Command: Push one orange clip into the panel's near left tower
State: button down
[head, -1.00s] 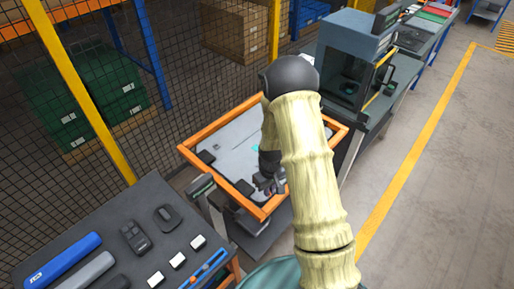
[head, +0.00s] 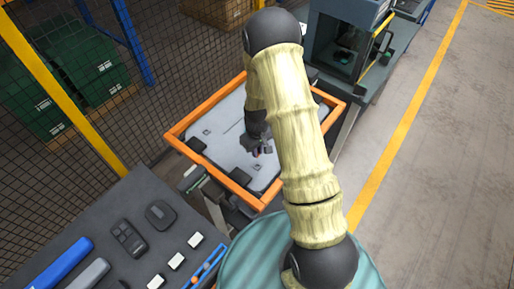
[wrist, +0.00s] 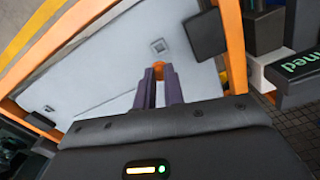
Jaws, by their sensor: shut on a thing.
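My gripper (head: 258,151) is over the light grey panel (head: 226,113). In the wrist view my gripper (wrist: 158,72) is shut on an orange clip (wrist: 158,66), of which a small bit shows between the purple fingertips. A small square tower (wrist: 159,46) is on the panel just beyond the fingertips in the wrist view, apart from the clip in the picture. Another square tower (wrist: 48,108) is at the lower left there. A square tower (head: 206,132) shows left of the gripper in the head view. I cannot tell the clip's height above the panel.
An orange frame (head: 181,118) surrounds the panel, with dark blocks (wrist: 206,35) along its edge. A dark table (head: 80,215) with several small objects stands at the lower left. A machine (head: 340,40) stands behind right. Open floor (head: 440,170) is at the right.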

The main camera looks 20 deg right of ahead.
jog(key=shift+w+f+b, duration=0.1)
jog(key=shift+f+b, duration=0.35)
jog(key=shift+f, duration=0.35)
jog(key=shift+f+b, duration=1.4)
jog(key=shift+f, duration=0.75)
jog(key=shift+f+b, duration=1)
jog(key=shift+f, duration=0.25)
jog(key=c, duration=1.4)
grip_release()
jog(key=shift+r, duration=0.1)
notch_tip(320, 180, up, 17)
jog(key=b, duration=0.4)
jog(key=shift+r, duration=0.15)
